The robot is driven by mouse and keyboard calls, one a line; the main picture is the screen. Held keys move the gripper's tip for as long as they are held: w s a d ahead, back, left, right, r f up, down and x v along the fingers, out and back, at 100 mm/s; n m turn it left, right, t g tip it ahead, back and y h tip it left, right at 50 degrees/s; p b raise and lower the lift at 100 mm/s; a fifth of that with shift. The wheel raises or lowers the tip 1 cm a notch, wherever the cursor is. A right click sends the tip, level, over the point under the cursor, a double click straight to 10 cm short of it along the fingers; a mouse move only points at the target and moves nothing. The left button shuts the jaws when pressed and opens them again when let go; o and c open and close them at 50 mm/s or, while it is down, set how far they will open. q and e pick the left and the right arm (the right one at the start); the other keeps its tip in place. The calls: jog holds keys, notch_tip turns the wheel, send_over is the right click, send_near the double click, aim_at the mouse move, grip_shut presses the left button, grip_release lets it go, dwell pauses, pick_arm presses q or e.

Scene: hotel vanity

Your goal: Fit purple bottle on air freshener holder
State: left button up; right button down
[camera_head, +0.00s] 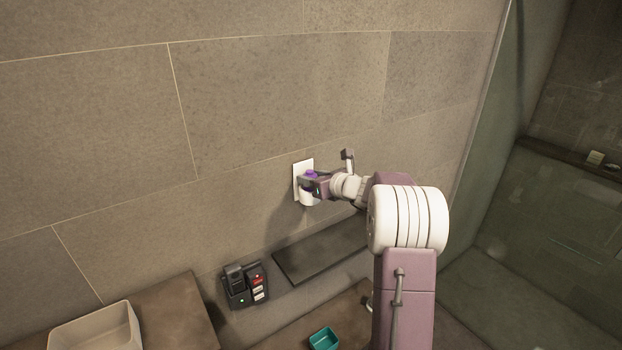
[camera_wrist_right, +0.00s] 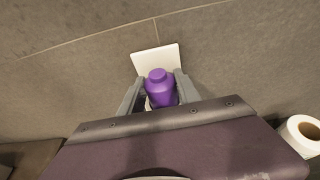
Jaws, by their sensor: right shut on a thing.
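The purple bottle (camera_wrist_right: 159,90) is upright between the two fingers of my right gripper (camera_wrist_right: 160,88), which is shut on it. In the head view the bottle (camera_head: 311,174) shows as a small purple top at the wall, partly hidden by my right gripper (camera_head: 312,182). The air freshener holder (camera_head: 307,197) is a white body on a white wall plate (camera_head: 303,166), just below the bottle. Whether the bottle is seated in the holder or only just above it, I cannot tell. My left gripper is not in view.
A dark shelf (camera_head: 322,246) juts from the wall below the holder. A black device with lights (camera_head: 245,285) is at lower left. A beige bin (camera_head: 97,329), a teal box (camera_head: 324,339) and a paper roll (camera_wrist_right: 302,137) are lower down. A glass panel stands at right.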

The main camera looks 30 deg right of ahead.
jog(key=c, duration=0.8)
grip_release()
jog(key=shift+s, duration=0.1)
jog(key=shift+s, duration=0.1)
jog(key=a+b+v, duration=0.1)
jog(key=b+v, duration=0.2)
jog(key=v, duration=0.5)
jog(key=shift+s+d+r, duration=0.2)
jog(key=shift+s+d, duration=0.2)
jog(key=shift+d, duration=0.15)
